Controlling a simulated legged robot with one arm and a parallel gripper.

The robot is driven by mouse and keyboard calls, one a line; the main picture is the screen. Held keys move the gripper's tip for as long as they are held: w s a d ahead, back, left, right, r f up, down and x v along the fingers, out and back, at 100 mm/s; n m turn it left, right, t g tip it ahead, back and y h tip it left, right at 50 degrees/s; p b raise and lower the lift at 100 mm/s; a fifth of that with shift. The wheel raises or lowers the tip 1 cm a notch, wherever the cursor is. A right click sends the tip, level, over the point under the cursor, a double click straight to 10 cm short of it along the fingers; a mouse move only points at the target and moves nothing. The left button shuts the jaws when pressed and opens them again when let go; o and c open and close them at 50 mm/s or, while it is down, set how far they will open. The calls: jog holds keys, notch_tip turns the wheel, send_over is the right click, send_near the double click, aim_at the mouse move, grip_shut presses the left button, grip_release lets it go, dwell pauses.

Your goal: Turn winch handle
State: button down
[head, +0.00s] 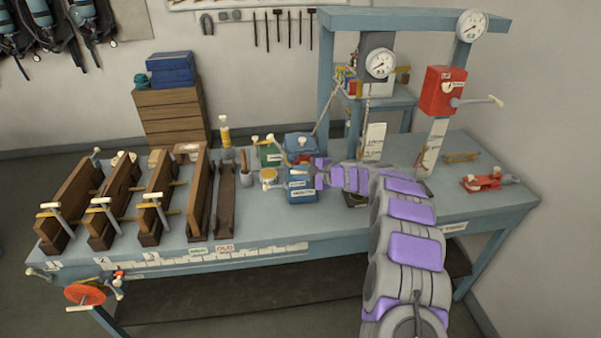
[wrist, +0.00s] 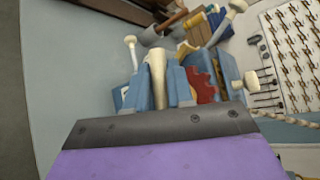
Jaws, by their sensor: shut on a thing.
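A blue winch-like device (head: 302,190) with labels on its front stands on the workbench, at the tip of my arm. In the wrist view it shows blue side plates (wrist: 132,92), a red toothed gear (wrist: 203,82) and several cream-knobbed levers. My gripper (head: 314,173) reaches it from the right. A cream handle (wrist: 157,78) runs down to the dark edge of my gripper (wrist: 157,118). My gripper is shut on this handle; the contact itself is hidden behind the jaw.
The blue workbench (head: 270,228) carries wooden clamp frames (head: 170,205) on the left. A red box with a crank (head: 443,92) and gauges (head: 380,64) stand on the right. A red vise-like tool (head: 482,183) lies at the right end. An orange handwheel (head: 85,294) is at front left.

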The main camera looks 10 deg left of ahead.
jog(key=c, duration=1.1)
grip_release()
jog(key=shift+f, duration=0.15)
jog(key=shift+s+d+r, duration=0.1)
jog(key=shift+d+r, duration=0.15)
jog(key=shift+d, duration=0.1)
jog(key=p+v, duration=0.1)
jog(key=v, duration=1.5)
jog(key=shift+d+f+p, duration=0.2)
jog(key=shift+d+p, duration=0.05)
jog(key=shift+p, duration=0.1)
jog(key=shift+s, duration=0.15)
